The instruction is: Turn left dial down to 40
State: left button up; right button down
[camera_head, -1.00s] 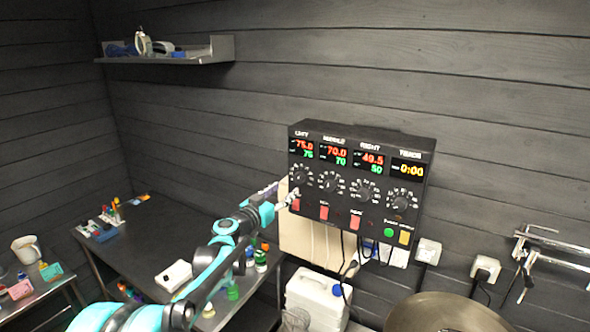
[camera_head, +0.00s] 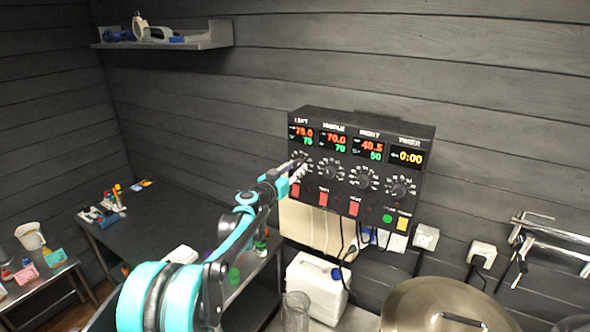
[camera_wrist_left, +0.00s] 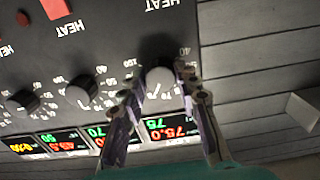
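A dark control box (camera_head: 415,150) on the wall carries a row of dials under lit displays. The left display (camera_head: 302,135) reads 75.0 in red and 75 in green. My left gripper (camera_head: 298,170) is at the left dial and hides part of it in the head view. In the left wrist view, upside down, the left dial (camera_wrist_left: 159,80) sits between the two spread fingers of my left gripper (camera_wrist_left: 156,84). I cannot tell whether the fingers touch it. A "40" mark shows beside the dial. My right gripper is out of view.
The middle dial (camera_head: 330,171) and right dial (camera_head: 363,177) are close beside the left one. Red switches (camera_head: 323,197) sit just below. A large metal lid (camera_head: 440,300) and a white canister (camera_head: 318,290) stand below the box.

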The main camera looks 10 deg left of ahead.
pick_arm(q)
jog(key=c, duration=0.4)
